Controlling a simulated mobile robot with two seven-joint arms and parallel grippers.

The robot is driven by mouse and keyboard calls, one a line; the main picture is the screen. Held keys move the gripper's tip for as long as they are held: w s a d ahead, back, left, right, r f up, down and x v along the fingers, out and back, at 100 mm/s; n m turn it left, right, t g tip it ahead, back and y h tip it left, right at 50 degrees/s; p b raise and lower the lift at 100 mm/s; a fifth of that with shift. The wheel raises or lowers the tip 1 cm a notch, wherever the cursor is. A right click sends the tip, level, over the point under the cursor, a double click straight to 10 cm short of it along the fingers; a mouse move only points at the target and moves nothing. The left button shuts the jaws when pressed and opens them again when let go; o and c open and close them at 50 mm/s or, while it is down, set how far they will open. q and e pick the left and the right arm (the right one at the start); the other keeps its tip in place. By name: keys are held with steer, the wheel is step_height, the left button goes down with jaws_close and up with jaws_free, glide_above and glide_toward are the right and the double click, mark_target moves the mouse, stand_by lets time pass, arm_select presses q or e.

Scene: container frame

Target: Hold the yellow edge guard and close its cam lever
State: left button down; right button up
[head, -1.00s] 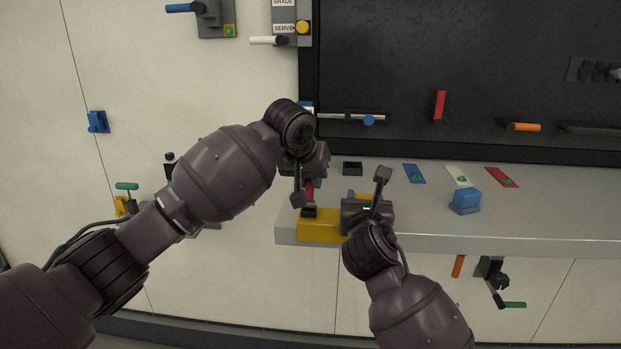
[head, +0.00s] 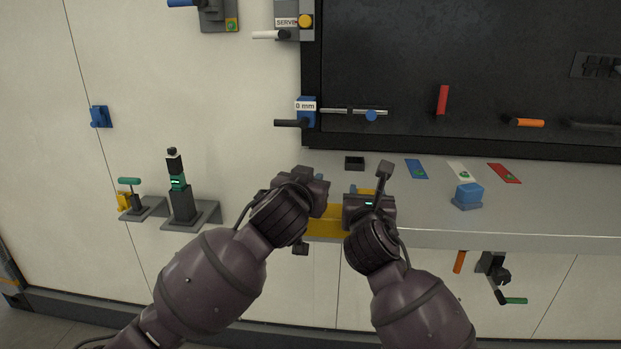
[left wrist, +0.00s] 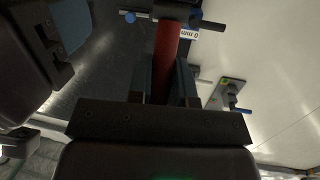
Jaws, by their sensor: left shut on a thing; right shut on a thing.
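The yellow edge guard (head: 327,229) sits on the front edge of the grey shelf, partly hidden behind both grippers. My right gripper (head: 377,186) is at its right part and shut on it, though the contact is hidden. My left gripper (head: 316,183) is over the guard's left part. In the left wrist view the red cam lever (left wrist: 167,55) lies between the left gripper's fingers (left wrist: 166,85), which are shut on it. The lever is hidden in the head view, so its angle to the guard cannot be told.
On the shelf (head: 430,215) are a small black box (head: 354,163), a blue block (head: 467,196) and flat colored tags. A blue clamp (head: 306,110) labeled 0 mm with a rod is above left. A green-banded post (head: 178,190) stands left.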

arm_select(q)
steer(key=shift+s+a+f+t, duration=0.1)
steer(key=shift+s+f+t, duration=0.25)
steer(key=shift+t, duration=0.45)
steer(key=c, duration=1)
jaws_free()
steer(key=shift+c, duration=0.2)
steer(key=shift+s, duration=0.15)
steer(key=v, duration=1.1)
steer(key=shift+s+a+f, duration=0.2)
steer(key=shift+s, duration=0.2)
